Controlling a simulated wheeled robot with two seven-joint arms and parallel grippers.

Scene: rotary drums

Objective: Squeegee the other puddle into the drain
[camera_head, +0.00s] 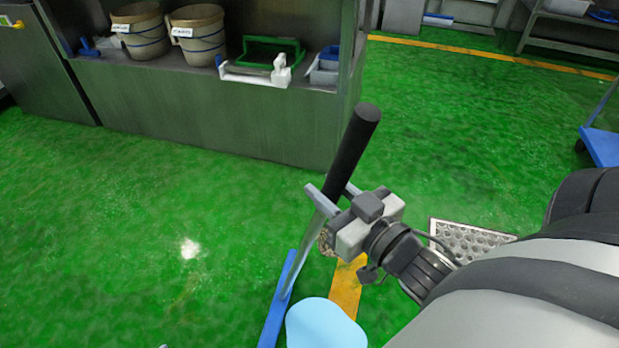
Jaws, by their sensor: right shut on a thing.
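The squeegee has a black grip (352,150), a thin metal shaft (305,250) and a long blue head (282,300) low in the head view. My right gripper (331,196) is shut on the squeegee just below the black grip and holds it tilted. A light blue puddle (325,325) lies on the green floor just right of the blue head, cut by the lower picture edge. The metal drain grate (470,240) is to the right, partly hidden by my right arm. My left gripper is out of view.
A yellow floor stripe (346,290) runs beside the puddle. A steel shelf unit (220,125) at the back holds two buckets (198,35) and a green crate (268,52). A blue cart (603,145) stands at the right edge. The floor at left is clear.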

